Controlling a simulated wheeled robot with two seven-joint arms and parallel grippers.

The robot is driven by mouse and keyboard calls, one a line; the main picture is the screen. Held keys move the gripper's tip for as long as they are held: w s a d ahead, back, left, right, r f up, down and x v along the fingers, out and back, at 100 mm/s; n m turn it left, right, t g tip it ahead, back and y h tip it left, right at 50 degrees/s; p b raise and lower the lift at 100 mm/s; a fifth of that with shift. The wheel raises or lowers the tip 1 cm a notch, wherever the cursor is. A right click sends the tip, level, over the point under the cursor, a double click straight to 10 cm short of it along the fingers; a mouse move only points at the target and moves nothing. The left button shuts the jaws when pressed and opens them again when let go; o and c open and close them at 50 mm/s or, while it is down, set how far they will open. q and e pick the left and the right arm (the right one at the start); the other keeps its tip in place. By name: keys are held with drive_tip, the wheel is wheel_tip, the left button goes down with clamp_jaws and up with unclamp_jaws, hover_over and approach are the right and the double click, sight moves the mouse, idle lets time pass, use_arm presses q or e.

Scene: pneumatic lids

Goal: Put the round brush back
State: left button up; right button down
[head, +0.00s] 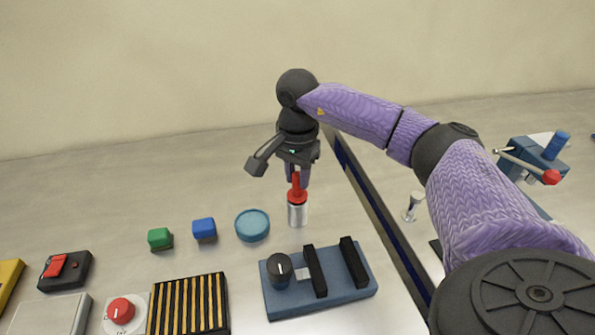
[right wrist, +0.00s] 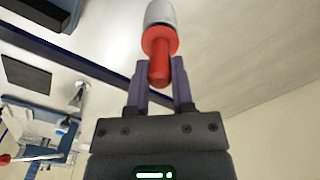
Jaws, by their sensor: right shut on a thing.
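My right gripper (head: 298,178) points down and is shut on the red handle of what looks like the round brush (head: 297,194). The handle has a wider red collar, and below it is a silver-white cylinder (head: 297,214). In the right wrist view the red handle (right wrist: 160,68) sits between the two fingers, with the pale cylinder (right wrist: 160,14) beyond the collar. I cannot tell whether the cylinder is the brush head or a holder around it, nor whether it touches the table. My left gripper is not in view.
A blue-rimmed round dish (head: 252,224), blue block (head: 204,228) and green block (head: 160,238) lie left of the cylinder. A blue fixture with black bars (head: 335,293) is in front. A dark-blue rail (head: 375,205) runs to the right. The table behind is clear.

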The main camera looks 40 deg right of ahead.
drive_tip(key=shift+f, duration=0.35)
drive_tip(key=shift+c, duration=2.4)
unclamp_jaws()
wheel_tip(320, 180, up, 13)
drive_tip(key=p, duration=0.3)
